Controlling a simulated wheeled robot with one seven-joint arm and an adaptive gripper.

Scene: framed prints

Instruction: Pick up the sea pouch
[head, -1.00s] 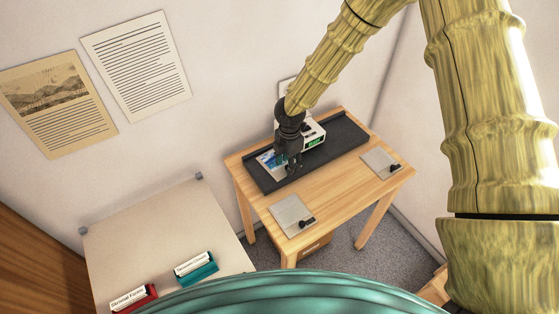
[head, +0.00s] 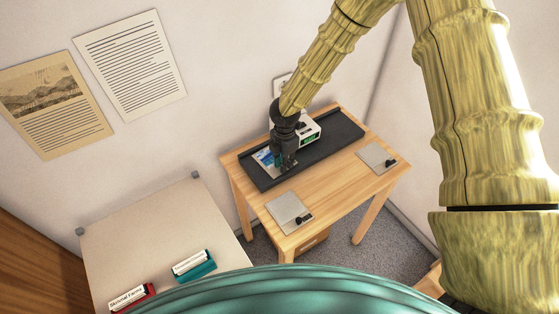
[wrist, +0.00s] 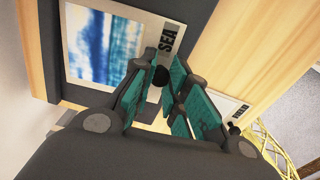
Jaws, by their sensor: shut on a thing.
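The sea pouch (wrist: 103,45) is a flat pale pouch with a blue-and-white picture and a strip reading "SEA", seen in the wrist view. A round black knob (wrist: 158,77) stands at its edge by the lettering. My gripper (wrist: 165,78) has teal-padded fingers closed around this knob, which partly hides behind them. In the head view the pouch (head: 264,157) lies at the left part of a dark tray, and my gripper (head: 284,163) points down at its right edge. I cannot tell whether the pouch is lifted clear of the tray.
The dark tray (head: 338,136) runs along the back of the wooden desk (head: 332,183). Two grey pouches with black knobs lie on the desk, one in front (head: 287,210), one right (head: 375,155).

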